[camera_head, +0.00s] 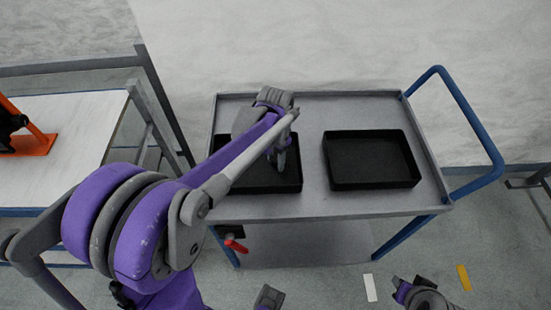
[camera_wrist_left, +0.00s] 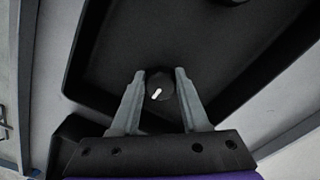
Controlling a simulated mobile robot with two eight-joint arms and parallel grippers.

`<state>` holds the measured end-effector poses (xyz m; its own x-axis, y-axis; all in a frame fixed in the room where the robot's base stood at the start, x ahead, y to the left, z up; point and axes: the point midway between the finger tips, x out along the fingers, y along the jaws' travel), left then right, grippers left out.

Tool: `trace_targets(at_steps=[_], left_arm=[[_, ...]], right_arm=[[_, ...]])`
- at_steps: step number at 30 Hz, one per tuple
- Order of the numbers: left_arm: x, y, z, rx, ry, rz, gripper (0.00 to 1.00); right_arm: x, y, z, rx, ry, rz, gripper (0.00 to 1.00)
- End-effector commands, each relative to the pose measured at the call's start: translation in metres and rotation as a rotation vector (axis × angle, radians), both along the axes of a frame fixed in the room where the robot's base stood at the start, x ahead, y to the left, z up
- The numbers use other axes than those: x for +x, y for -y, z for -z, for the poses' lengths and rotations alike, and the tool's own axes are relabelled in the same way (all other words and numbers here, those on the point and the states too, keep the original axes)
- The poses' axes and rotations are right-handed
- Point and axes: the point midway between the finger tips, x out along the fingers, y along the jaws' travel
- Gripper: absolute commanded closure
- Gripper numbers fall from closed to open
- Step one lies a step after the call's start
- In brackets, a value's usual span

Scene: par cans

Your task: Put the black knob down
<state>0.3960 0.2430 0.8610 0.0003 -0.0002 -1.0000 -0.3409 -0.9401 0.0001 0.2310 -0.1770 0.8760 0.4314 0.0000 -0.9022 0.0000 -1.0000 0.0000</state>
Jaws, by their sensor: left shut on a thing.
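The black knob (camera_wrist_left: 157,93) is a small dark round piece with a white pointer mark. It shows in the left wrist view between the fingertips of my left gripper (camera_wrist_left: 159,76), which is shut on it. Knob and fingers are over the near part of a black tray (camera_wrist_left: 110,62). I cannot tell whether the knob touches the tray floor. In the head view, my left gripper (camera_head: 281,160) points down into the left black tray (camera_head: 225,183), and the knob is hidden there.
The trays are on a grey cart (camera_head: 312,115) with blue handles. The right black tray (camera_head: 372,160) looks empty. Another dark round piece (camera_wrist_left: 233,2) is at the wrist view's top edge. A white-topped table (camera_head: 70,120) with an orange object (camera_head: 35,142) stands left.

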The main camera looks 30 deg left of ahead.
Motion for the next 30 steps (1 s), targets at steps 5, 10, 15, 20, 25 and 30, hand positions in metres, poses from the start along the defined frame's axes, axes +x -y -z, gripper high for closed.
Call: trace_targets(at_steps=[5, 10, 15, 20, 25, 30], left_arm=[[0.0, 0.0, 0.0, 0.0, 0.0, 0.0, 1.0], [0.0, 0.0, 0.004, 0.0, 0.0, 0.0, 1.0], [0.0, 0.0, 0.003, 0.0, 0.0, 0.0, 0.28], [0.0, 0.0, 0.003, 0.0, 0.0, 0.0, 0.25], [0.0, 0.0, 0.001, 0.0, 0.0, 0.0, 0.25], [0.0, 0.0, -0.017, 0.0, 0.0, 0.0, 0.25]], right_arm=[[0.0, 0.0, 0.0, 0.0, 0.0, 0.0, 0.73], [-0.001, 0.0, 0.003, 0.0, -0.001, 0.0, 0.73], [0.0, 0.0, 0.002, 0.0, -0.001, 0.0, 0.73], [0.0, 0.0, 0.002, 0.0, -0.001, 0.0, 0.73], [0.0, 0.0, 0.001, 0.0, 0.0, 0.0, 0.73], [0.001, 0.0, -0.003, 0.0, 0.001, 0.0, 0.73]])
